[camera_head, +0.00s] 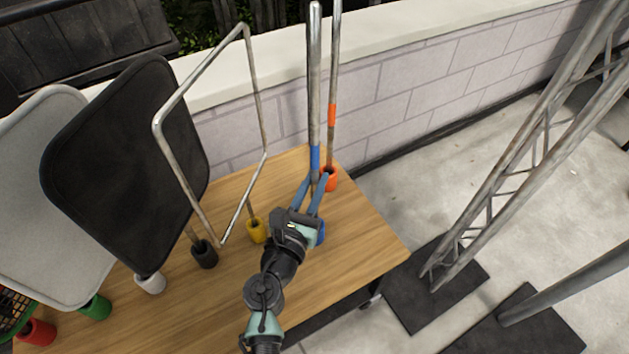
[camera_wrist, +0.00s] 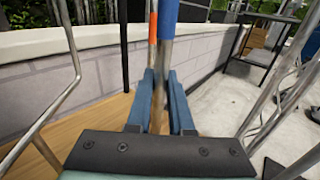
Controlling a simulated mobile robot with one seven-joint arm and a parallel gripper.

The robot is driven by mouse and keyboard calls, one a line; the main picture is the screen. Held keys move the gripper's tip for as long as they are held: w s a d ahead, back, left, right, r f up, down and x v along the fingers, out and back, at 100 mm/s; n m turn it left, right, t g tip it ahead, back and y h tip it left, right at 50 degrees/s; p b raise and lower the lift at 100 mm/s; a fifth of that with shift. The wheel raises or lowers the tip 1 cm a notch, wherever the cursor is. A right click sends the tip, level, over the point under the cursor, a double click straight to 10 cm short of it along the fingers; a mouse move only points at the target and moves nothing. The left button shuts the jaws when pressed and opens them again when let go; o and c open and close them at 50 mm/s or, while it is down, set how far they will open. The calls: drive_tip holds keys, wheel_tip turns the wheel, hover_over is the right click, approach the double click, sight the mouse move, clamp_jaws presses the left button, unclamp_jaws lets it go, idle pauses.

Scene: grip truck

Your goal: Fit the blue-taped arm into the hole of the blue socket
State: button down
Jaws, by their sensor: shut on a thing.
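The blue-taped arm is an upright metal pole (camera_head: 314,80) with a blue tape band just above my gripper. In the wrist view its blue tape (camera_wrist: 168,20) is at the top middle. My gripper (camera_head: 317,180) is shut on the pole below the tape; its blue fingers (camera_wrist: 161,78) stand on either side of it. The blue socket (camera_head: 320,233) shows only in part on the wooden table, at the right of my gripper's body. The pole's lower end is hidden, so I cannot tell how it stands to the socket.
An orange-taped pole (camera_head: 333,117) stands in an orange socket (camera_head: 331,180) close behind.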

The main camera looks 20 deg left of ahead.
drive_tip(key=shift+f, duration=0.15)
drive_tip(key=shift+f+b, duration=2.1)
drive_tip(key=c, duration=0.7)
unclamp_jaws()
drive_tip(key=shift+c, duration=0.2)
drive_tip(key=shift+f, duration=0.15)
drive_tip(key=shift+s, duration=0.1)
